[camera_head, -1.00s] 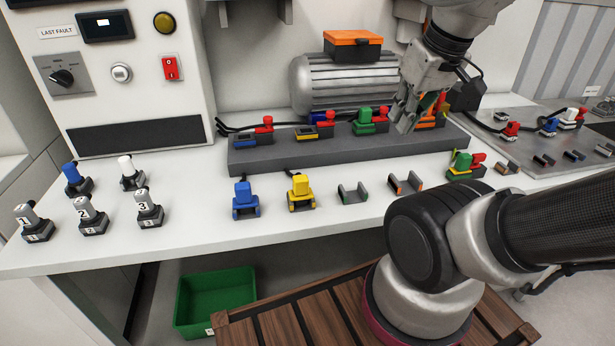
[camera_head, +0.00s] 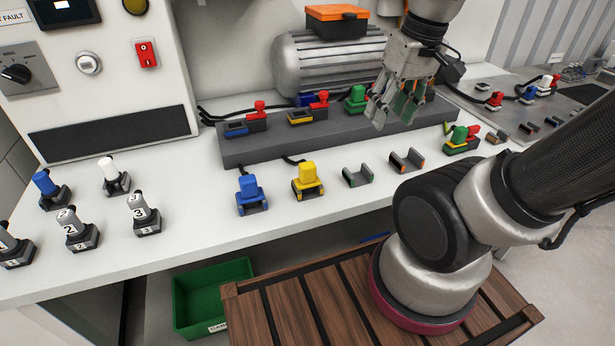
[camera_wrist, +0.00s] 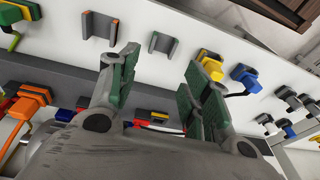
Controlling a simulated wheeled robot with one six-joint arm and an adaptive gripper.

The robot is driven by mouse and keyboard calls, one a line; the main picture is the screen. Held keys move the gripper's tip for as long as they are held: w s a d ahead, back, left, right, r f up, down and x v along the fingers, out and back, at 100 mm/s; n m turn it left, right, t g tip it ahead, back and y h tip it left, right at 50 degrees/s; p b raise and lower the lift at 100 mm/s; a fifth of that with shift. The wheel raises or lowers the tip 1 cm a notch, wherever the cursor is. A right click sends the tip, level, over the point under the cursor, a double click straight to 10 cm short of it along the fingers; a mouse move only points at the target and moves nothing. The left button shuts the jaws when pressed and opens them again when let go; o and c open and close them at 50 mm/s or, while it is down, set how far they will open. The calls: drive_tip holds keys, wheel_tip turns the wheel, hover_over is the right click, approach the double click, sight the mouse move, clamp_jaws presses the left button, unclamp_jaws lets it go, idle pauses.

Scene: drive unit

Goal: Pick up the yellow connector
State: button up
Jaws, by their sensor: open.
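The yellow connector (camera_head: 307,177) sits upright in a dark holder on the white bench, just in front of the grey block, with the blue connector (camera_head: 249,190) to its left. It also shows in the wrist view (camera_wrist: 211,63), just beyond the right-hand finger and partly hidden by it. My gripper (camera_head: 392,112) hangs above the right part of the grey block, to the right of and behind the yellow connector. Its green-padded fingers are spread apart, and nothing is between them in the wrist view (camera_wrist: 158,88).
Empty grey brackets (camera_head: 357,176) stand right of the yellow connector. A green connector (camera_head: 458,138) sits farther right. Blue, white and numbered switches (camera_head: 143,214) stand at left. The bench front is mostly clear.

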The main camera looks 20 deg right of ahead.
drive_tip(key=w+a+f+m+g+y, duration=0.1)
drive_tip(key=w+a+f+m+g, duration=0.1)
drive_tip(key=a+f+m, duration=0.3)
drive_tip(key=m+y, duration=0.3)
drive_tip(key=m, duration=1)
hover_over(307, 164)
drive_tip(key=d, duration=0.3)
drive_tip(key=f, duration=0.1)
drive_tip(key=x, duration=0.8)
clamp_jaws()
